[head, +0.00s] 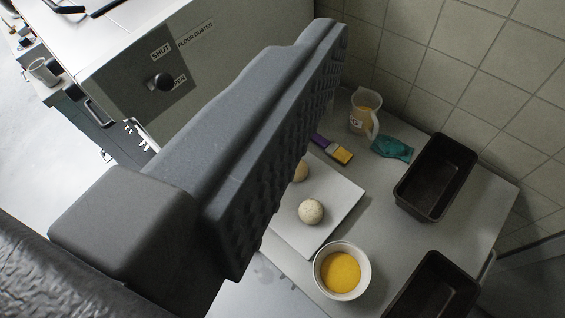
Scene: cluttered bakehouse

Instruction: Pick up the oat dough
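A pale, faintly speckled dough ball (311,212) sits on a white board (341,196) on the grey table; it looks like the oat dough. A second, tanner ball (301,172) lies behind it, mostly hidden by my finger. My gripper (285,140) shows as one large dark grey finger across the middle of the view. Its studded inner pad faces right with nothing against it, so it is open and empty. The other finger is out of view. In the picture, the speckled ball is just right of the finger's pad, apparently well beyond it.
A white bowl of yellow liquid (317,273) stands at the board's near right. Dark loaf tins (437,176) (436,288) lie to the right. A jug (364,112), brush (332,149) and teal cloth (392,148) are behind. A flour duster cabinet (130,88) stands left, a tiled wall behind.

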